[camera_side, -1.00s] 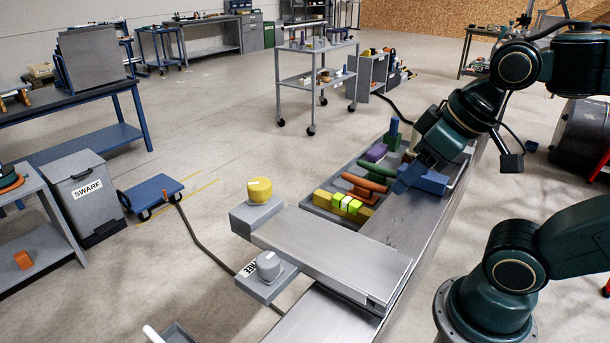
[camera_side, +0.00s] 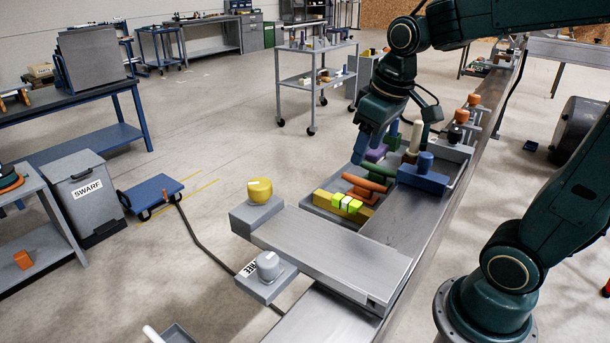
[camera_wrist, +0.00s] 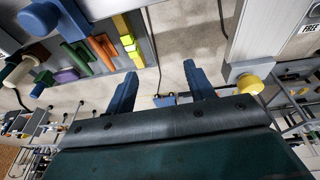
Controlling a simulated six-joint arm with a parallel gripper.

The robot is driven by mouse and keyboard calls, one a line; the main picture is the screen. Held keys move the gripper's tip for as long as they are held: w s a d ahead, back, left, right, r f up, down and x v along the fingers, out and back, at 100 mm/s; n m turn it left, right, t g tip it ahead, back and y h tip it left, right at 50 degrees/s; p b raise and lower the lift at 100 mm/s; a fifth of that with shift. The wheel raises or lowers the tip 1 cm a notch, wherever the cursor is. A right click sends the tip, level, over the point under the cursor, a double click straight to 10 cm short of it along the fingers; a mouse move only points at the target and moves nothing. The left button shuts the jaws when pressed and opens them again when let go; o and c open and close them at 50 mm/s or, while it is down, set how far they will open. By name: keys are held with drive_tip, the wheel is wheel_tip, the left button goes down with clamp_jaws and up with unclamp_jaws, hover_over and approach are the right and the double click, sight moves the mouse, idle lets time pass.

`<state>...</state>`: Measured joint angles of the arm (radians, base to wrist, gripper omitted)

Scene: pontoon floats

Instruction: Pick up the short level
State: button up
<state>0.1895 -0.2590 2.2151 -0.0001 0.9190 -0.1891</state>
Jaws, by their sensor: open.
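The level is a yellow bar (camera_side: 325,198) with bright lime-green segments. It lies in a grey tray (camera_side: 312,208), near the tray's near-left end. In the wrist view the level (camera_wrist: 122,26) shows at the top, left of centre, ahead of my left finger. My gripper (camera_side: 360,158) is open and empty, above the tray's far-left side, beyond the level.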

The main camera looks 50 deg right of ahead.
drive_tip(key=w+d+f+g, duration=0.2)
drive_tip(key=w+d+f, duration=0.3)
drive_tip(key=w+d, duration=0.1)
drive_tip(key=g, duration=0.1)
hover_over(346, 199)
wheel_tip(346, 199, down, 5)
drive_tip(key=shift+f+y, duration=0.1)
drive_tip(key=shift+y, duration=0.2)
drive_tip(key=shift+f, duration=4.3)
drive_tip(key=shift+f, duration=0.1)
drive_tip(key=shift+f, duration=2.45)
drive_tip(key=shift+c, duration=0.2)
